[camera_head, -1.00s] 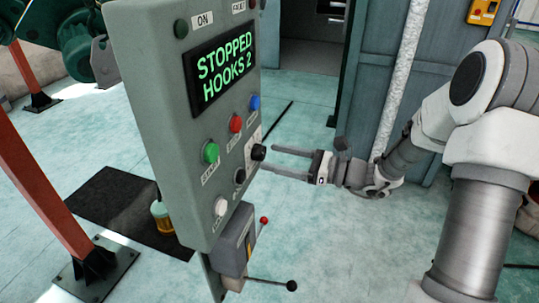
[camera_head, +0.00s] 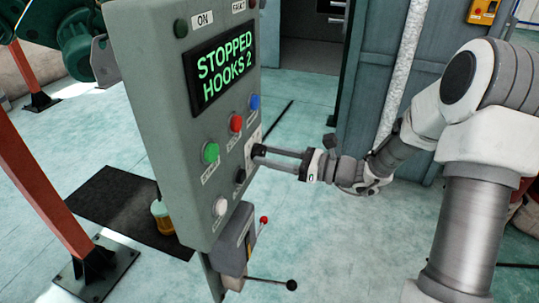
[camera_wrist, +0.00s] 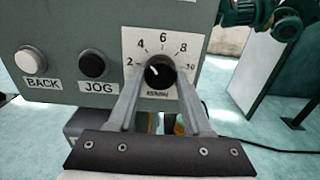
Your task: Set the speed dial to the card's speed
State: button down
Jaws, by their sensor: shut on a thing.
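The speed dial (camera_wrist: 160,74) is a black knob on a white plate marked 2 to 10, seen in the wrist view. Its white pointer mark leans up and left, appearing to lie between 2 and 4. My gripper (camera_wrist: 161,80) is shut on the knob, one finger on each side. In the head view my gripper (camera_head: 262,156) reaches the grey control panel (camera_head: 165,120) from the right, and its fingertips hide most of the knob. The panel screen (camera_head: 223,74) reads "STOPPED HOOKS 2". I cannot see a speed card.
Green (camera_head: 210,152), red (camera_head: 236,122) and blue (camera_head: 254,102) buttons are on the panel. The black JOG (camera_wrist: 93,65) and white BACK (camera_wrist: 31,61) buttons sit left of the dial.

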jog(key=shift+f+n+b, duration=0.1)
jog(key=shift+n+b, duration=0.3)
jog(key=shift+b, duration=0.05)
jog(key=n+b, duration=0.3)
jog(key=shift+f, duration=0.15)
jog(key=n+b, duration=0.4)
jog(key=shift+r, duration=0.2)
dwell(0.3)
jog(key=shift+c, duration=1.7)
grip_release()
jog(key=shift+d, duration=0.1)
jog(key=v, duration=1.7)
jog(key=shift+d+p, duration=0.15)
jog(key=shift+p, duration=0.2)
